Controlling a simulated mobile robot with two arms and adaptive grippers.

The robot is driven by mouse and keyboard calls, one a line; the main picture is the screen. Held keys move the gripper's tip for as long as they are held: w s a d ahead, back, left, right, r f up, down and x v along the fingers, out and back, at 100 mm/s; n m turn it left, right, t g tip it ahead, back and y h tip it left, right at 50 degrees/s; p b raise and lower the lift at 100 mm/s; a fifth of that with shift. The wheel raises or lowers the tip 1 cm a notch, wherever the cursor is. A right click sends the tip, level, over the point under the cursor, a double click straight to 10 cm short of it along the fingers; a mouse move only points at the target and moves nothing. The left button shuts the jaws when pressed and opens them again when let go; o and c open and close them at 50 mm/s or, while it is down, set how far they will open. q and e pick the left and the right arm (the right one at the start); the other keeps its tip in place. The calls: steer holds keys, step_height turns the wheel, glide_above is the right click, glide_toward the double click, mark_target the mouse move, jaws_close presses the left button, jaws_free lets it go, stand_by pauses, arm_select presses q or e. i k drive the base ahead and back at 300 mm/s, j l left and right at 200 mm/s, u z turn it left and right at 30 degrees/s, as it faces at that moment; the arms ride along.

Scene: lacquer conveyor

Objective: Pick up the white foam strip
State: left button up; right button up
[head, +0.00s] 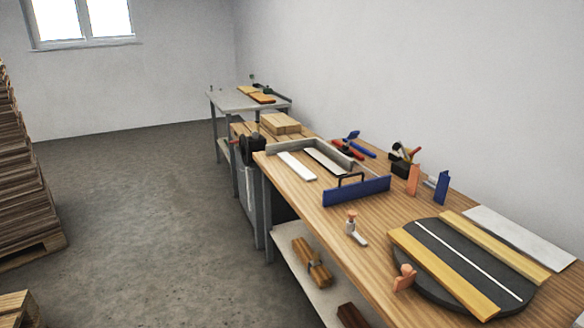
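Several white flat pieces lie on the long wooden workbench (375,205), and I cannot tell for sure which is the foam strip. A short white strip (297,166) lies flat near the bench's far left edge. Another pale strip (327,161) lies beside it, partly framed by a grey-beige low wall. A long thin white strip (467,261) runs across a dark round disc (430,237) at the near right, between two yellow wooden slats. Neither of my grippers shows in the head view.
A blue upright panel with a dark handle (357,191) stands mid-bench. A white sheet (520,238) lies by the wall. Clamps, red and blue tools (352,148) and orange blocks (413,180) stand around. Stacked planks (25,185) are at left; the concrete floor (150,220) is open between.

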mark_target(303, 173)
steer(key=z, duration=2.1)
steer(key=u, duration=2.1)
steer(key=i+z, duration=0.1)
steer(key=z, duration=0.25)
steer(key=i+j+z, duration=0.1)
steer(key=z, duration=0.3)
steer(key=i+j+z, duration=0.25)
steer(key=j, duration=0.35)
steer(key=i+j+z, duration=0.1)
steer(key=i+j, duration=0.15)
steer(key=i+j+z, duration=0.15)
steer(key=j, duration=0.25)
steer(key=i+j+z, duration=0.1)
steer(key=j, duration=0.25)
steer(key=i+j+z, duration=0.1)
steer(key=j, duration=0.25)
